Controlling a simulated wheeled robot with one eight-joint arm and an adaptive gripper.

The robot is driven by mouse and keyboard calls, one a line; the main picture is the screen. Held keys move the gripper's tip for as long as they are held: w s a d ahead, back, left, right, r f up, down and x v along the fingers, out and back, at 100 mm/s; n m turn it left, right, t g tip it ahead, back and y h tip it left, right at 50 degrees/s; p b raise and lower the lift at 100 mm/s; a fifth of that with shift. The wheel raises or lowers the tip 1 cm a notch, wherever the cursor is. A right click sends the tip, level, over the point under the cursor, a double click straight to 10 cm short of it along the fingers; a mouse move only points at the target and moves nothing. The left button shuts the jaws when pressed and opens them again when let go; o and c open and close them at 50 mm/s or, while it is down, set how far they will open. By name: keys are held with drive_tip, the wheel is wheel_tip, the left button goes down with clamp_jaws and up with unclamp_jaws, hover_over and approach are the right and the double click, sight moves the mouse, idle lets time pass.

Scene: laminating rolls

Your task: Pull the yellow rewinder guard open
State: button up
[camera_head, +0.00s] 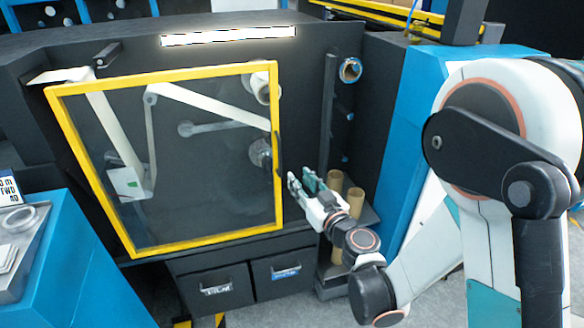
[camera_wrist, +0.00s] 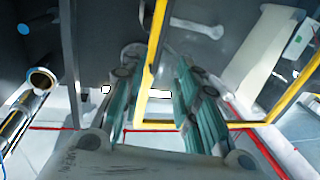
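The yellow rewinder guard (camera_head: 279,200) is a yellow frame with a clear pane on the dark machine front, and it looks closed. A dark upright handle (camera_head: 279,153) is on its right edge. My gripper (camera_head: 300,178) is just right of that edge, below the handle's middle, with its fingers pointing up and left. In the wrist view the gripper (camera_wrist: 160,78) is open, its two green-padded fingers apart. The yellow guard bar (camera_wrist: 157,40) and the dark handle (camera_wrist: 148,80) show between the fingers. I cannot tell whether either finger touches the handle.
Brown cardboard cores (camera_head: 355,202) stand on a low shelf just behind and right of my gripper. Dark drawers (camera_head: 215,290) are below the guard. A blue cabinet (camera_head: 70,260) stands at the left front. Grey floor (camera_head: 290,312) is open in front.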

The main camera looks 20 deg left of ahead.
hover_over(280, 174)
drive_tip(key=shift+w, duration=0.35)
idle(0.3)
clamp_jaws()
